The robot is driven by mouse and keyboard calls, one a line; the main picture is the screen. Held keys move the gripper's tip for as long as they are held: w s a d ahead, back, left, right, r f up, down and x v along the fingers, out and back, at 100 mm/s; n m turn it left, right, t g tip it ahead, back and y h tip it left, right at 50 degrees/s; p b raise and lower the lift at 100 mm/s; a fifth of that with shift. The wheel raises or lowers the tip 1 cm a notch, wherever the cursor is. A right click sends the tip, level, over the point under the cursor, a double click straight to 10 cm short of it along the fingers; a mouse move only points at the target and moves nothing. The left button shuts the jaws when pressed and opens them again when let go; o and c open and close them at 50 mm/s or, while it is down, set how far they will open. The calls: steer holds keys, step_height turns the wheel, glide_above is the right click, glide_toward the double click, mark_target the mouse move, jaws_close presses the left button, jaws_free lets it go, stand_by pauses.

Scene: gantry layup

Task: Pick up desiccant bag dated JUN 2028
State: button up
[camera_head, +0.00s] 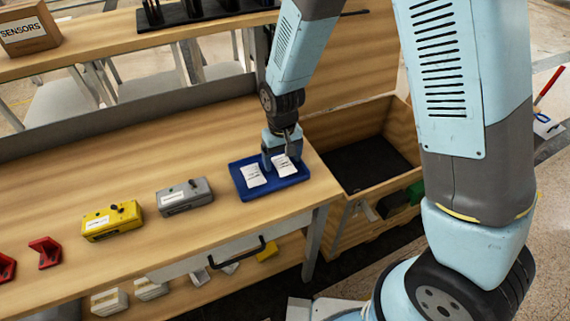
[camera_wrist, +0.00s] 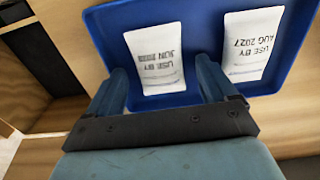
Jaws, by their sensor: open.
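A white desiccant bag (camera_wrist: 157,52) printed USE BY JUN lies in a blue tray (camera_wrist: 105,28); its year is blurred. A second white bag (camera_wrist: 252,40) printed USE BY AUG 2027 lies to its right in the wrist view. My gripper (camera_wrist: 163,82) is open, with one finger on each side of the JUN bag's near end, holding nothing. In the head view my gripper (camera_head: 280,157) is low over the tray (camera_head: 262,195). The JUN bag (camera_head: 288,167) is on the right there, the AUG bag (camera_head: 253,176) on the left.
On the bench (camera_head: 120,175), a grey box (camera_head: 185,197), a yellow box (camera_head: 112,222) and red brackets (camera_head: 45,252) stand left of the tray. An open wooden bin (camera_head: 365,165) is to the right. A shelf with a SENSORS box (camera_head: 28,30) runs behind.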

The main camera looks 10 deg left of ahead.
steer(key=shift+c, duration=0.5)
steer(key=c, duration=1)
steer(key=shift+c, duration=0.2)
